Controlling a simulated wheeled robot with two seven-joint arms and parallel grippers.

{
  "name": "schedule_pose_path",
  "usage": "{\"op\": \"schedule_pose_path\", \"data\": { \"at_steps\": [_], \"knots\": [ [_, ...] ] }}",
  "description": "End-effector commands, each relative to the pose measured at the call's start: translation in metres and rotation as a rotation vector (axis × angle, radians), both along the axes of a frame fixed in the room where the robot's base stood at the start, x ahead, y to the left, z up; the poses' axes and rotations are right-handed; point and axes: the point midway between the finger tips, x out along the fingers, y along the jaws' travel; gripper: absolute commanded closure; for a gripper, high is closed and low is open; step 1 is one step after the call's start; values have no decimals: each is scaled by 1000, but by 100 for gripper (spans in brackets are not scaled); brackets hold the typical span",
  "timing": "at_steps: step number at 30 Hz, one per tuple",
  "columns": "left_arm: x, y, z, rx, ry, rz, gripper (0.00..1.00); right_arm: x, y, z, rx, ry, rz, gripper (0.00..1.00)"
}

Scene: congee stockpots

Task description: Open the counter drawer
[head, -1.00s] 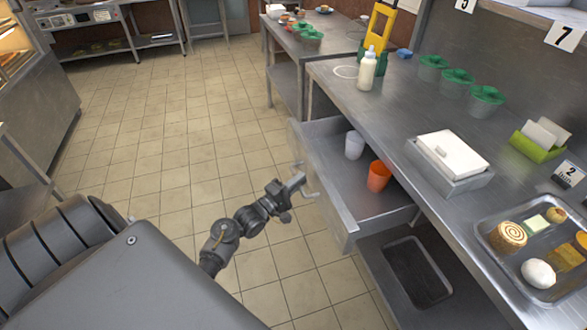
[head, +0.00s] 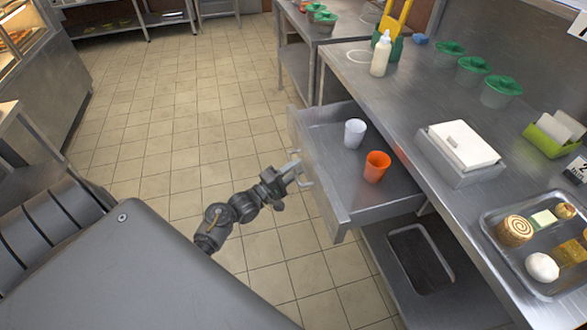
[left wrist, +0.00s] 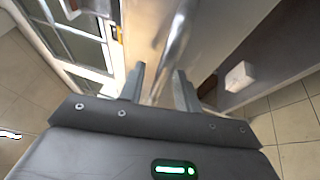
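The counter drawer (head: 345,185) is pulled well out from under the steel counter on the right. A white cup (head: 355,133) and an orange cup (head: 376,167) stand inside it. My left gripper (head: 291,170) is at the drawer handle (head: 296,156) on the drawer's front. My right gripper is not in view.
The counter (head: 440,110) carries a white-lidded box (head: 462,145), green-lidded containers (head: 500,91), a squeeze bottle (head: 381,54) and a food tray (head: 510,262). A lower shelf (head: 385,240) lies under the drawer. The tiled floor (head: 170,130) left of the drawer is clear.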

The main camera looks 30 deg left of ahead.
Motion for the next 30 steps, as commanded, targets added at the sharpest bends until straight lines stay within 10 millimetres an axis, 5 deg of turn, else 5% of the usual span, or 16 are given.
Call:
{"op": "schedule_pose_path", "data": {
  "at_steps": [11, 24, 30],
  "knots": [
    [-7, 3, -2, 1, 0, 2, 66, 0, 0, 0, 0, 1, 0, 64],
    [-82, 25, -16, 1, 2, 1, 66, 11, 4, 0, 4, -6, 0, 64],
    [-99, 31, -18, 0, 1, 1, 66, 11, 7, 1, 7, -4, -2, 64]
  ]
}}
